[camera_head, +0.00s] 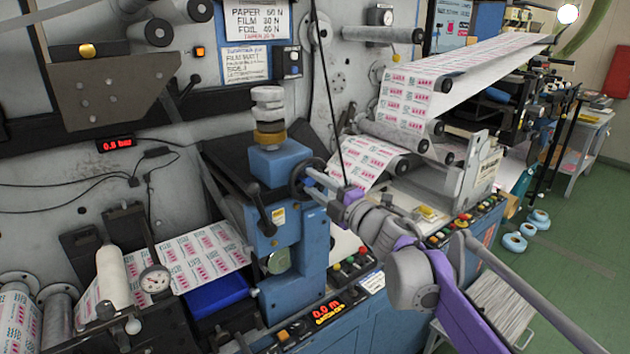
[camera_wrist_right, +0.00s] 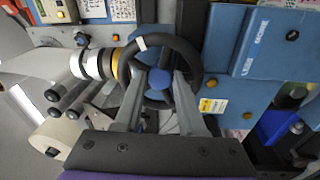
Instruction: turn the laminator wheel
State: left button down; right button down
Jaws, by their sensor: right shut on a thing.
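The laminator wheel (camera_head: 298,182) is a small black handwheel on the side of the blue laminator stand (camera_head: 277,220). In the right wrist view the wheel (camera_wrist_right: 186,58) shows a thick black rim, a blue hub and a white mark on the rim's upper left. My right gripper (camera_head: 315,184) reaches it from the right. In the wrist view its two grey fingers (camera_wrist_right: 160,88) lie across the lower part of the wheel, one on each side of the hub, and are shut on it. Part of the lower rim is hidden by the fingers. My left gripper is not in view.
A black lever (camera_head: 260,208) stands left of the wheel on the blue stand. Printed web rollers (camera_head: 405,135) and a button panel (camera_head: 352,265) are close to my right arm. Green floor (camera_head: 575,270) is open at right.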

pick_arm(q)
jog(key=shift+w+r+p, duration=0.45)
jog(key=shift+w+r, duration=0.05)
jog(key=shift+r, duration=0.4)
pick_arm(e)
jog(key=shift+r+n+g, duration=0.15)
jog(key=shift+n+g, duration=0.15)
jog(key=shift+n, duration=1.6)
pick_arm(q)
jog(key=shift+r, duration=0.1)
pick_arm(e)
jog(key=c, duration=0.8)
grip_release()
jog(key=shift+o, duration=0.2)
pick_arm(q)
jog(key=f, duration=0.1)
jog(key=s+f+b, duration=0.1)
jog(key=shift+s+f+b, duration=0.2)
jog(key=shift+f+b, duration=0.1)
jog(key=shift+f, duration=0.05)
pick_arm(e)
jog(key=v, duration=1)
jog(key=shift+s+d, duration=0.25)
jog(key=shift+d, duration=0.05)
